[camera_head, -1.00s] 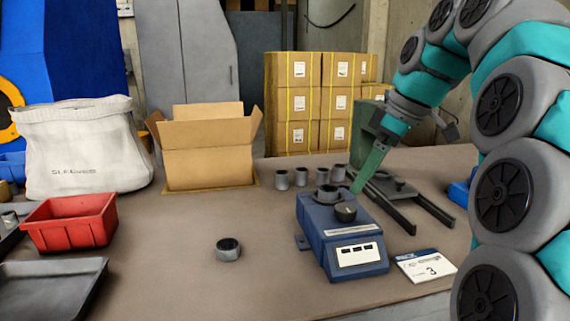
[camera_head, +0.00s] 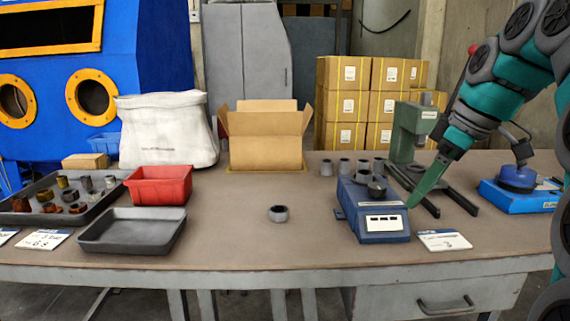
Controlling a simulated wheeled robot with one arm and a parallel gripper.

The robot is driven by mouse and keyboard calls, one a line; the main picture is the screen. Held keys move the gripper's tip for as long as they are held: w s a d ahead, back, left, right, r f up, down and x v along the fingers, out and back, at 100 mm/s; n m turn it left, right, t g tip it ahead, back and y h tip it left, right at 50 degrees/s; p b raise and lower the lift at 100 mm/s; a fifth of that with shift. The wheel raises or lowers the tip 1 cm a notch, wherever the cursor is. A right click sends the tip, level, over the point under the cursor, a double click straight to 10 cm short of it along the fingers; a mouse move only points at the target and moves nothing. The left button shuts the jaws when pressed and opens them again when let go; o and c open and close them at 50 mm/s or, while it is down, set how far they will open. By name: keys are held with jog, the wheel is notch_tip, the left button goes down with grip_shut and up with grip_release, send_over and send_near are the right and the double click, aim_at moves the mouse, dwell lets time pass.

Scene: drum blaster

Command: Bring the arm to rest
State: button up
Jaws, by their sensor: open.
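My gripper (camera_head: 418,196) is at the right, its green fingers pointing down and left beside the blue device (camera_head: 380,213). It is open, and I see nothing between the fingers. Its tip looks close to the device's right side; I cannot tell whether they touch. My teal and grey arm reaches in from the upper right. A grey ring (camera_head: 278,214) stands alone in the middle of the table (camera_head: 240,238). Another grey ring sits on top of the blue device.
Several grey rings stand behind the device. A green press (camera_head: 408,130) with dark rails and a blue box (camera_head: 520,196) are near the arm. An open carton (camera_head: 265,150), red bin (camera_head: 159,188), empty tray (camera_head: 132,232) and parts tray (camera_head: 20,215) are leftward. The table's middle is mostly clear.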

jog(key=s+a+f+m+g+h, duration=0.1)
jog(key=s+a+f+m, duration=0.1)
jog(key=s+a+f, duration=0.4)
jog(key=s+a+f+m+g, duration=0.2)
jog(key=s+a+f, duration=0.15)
jog(key=f, duration=0.35)
jog(key=s+f+m+g+h, duration=0.1)
jog(key=s+f+m, duration=0.4)
jog(key=s+f, duration=1.1)
jog(key=shift+s+f+g+h, duration=0.15)
jog(key=shift+s+g+h, duration=0.35)
jog(key=shift+s, duration=0.6)
